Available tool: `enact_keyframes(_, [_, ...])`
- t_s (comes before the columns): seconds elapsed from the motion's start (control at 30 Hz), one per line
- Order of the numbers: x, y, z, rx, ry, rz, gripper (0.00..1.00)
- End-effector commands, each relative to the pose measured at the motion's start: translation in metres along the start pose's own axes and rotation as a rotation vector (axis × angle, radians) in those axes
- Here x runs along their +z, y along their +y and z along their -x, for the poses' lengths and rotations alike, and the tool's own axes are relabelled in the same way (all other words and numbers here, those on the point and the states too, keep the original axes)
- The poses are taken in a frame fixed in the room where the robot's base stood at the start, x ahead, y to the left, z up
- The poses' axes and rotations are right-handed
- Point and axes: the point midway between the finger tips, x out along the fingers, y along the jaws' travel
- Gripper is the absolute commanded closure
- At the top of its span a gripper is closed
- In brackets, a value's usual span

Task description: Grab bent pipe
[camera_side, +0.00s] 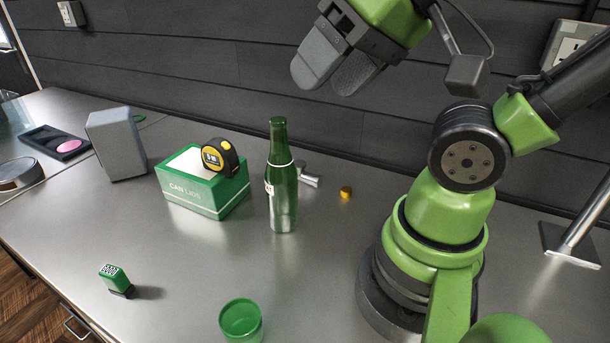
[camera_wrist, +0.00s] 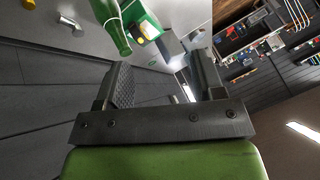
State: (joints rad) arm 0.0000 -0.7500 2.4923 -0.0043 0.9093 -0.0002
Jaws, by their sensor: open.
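The bent pipe (camera_side: 311,179) is a small shiny metal piece lying on the steel counter, partly hidden behind the green bottle (camera_side: 282,190). In the wrist view the pipe (camera_wrist: 70,24) shows near the top left, left of the bottle (camera_wrist: 112,28). My gripper (camera_side: 335,70) is high above the counter near the wall, well above the pipe and apart from it. In the wrist view its two fingers (camera_wrist: 163,80) stand apart with nothing between them.
A green-and-white box (camera_side: 205,200) carries a yellow tape measure (camera_side: 220,157) left of the bottle. A small brass cap (camera_side: 346,193) lies right of the pipe.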

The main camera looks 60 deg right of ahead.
Motion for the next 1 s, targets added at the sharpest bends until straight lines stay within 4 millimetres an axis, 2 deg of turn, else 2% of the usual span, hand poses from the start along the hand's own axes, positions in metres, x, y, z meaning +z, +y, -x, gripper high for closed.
enact_keyframes(0.13, [-0.011, -0.007, 0.015, -0.003, 0.006, 0.001, 0.38])
enact_keyframes(0.27, [-0.025, -0.018, 0.039, -0.003, 0.007, 0.001, 0.38])
enact_keyframes(0.47, [-0.070, -0.007, 0.037, 0.114, -0.061, 0.082, 0.38])
enact_keyframes(0.57, [-0.096, 0.004, 0.033, 0.168, -0.108, 0.127, 0.38])
enact_keyframes(0.73, [-0.142, 0.039, 0.024, 0.245, -0.211, 0.199, 0.38])
enact_keyframes(0.8, [-0.155, 0.053, 0.021, 0.262, -0.249, 0.223, 0.38])
enact_keyframes(1.0, [-0.179, 0.090, 0.013, 0.282, -0.330, 0.263, 0.38])
